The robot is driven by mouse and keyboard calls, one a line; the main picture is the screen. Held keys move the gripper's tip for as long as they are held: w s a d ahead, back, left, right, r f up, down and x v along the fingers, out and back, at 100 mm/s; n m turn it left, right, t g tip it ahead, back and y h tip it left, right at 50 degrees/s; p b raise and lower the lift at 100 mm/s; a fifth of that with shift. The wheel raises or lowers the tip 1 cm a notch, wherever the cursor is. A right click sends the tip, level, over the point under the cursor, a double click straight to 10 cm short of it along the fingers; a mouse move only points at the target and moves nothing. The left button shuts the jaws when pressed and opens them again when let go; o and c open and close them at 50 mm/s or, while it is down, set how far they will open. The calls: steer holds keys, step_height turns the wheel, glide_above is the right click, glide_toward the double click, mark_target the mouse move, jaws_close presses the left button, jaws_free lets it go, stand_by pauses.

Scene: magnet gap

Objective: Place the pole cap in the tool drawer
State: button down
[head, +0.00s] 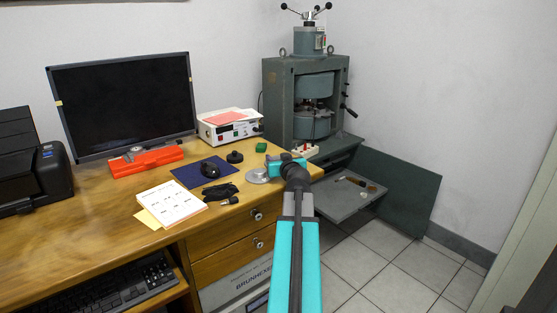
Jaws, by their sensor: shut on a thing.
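A silvery round disc, which looks like the pole cap (256,177), shows at the right end of the wooden desk, just left of my gripper. My gripper (271,168) is teal, reaches left over the desk's edge and is shut on the disc. The fingertips are small in this view and partly hidden, so the exact grip is unclear. I cannot tell whether the disc touches the desk. The tool drawer (335,208) is a grey tray pulled open below the magnet, right of my arm, with a few small tools lying in it.
A black knob-like piece (235,157), a green box (261,147), a mouse (210,170) and a black cable (220,191) lie near the gripper. The grey-green magnet (306,100) stands behind. A green panel (400,190) stands right of the drawer.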

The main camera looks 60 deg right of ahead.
stand_by(0.3)
steer(key=c, duration=1)
jaws_free()
steer(key=shift+s+r, duration=0.1)
steer(key=shift+p+v, duration=0.3)
steer(key=shift+v, duration=2.85)
steer(key=b+v, duration=0.1)
steer(key=v, duration=0.1)
steer(key=shift+s+a, duration=0.15)
steer(key=shift+a, duration=0.1)
steer(key=shift+d+b, duration=0.15)
steer(key=shift+b, duration=0.9)
steer(key=b+v, duration=0.2)
steer(key=b, duration=0.7)
steer(key=shift+s+a, duration=0.15)
steer(key=shift+a, duration=0.05)
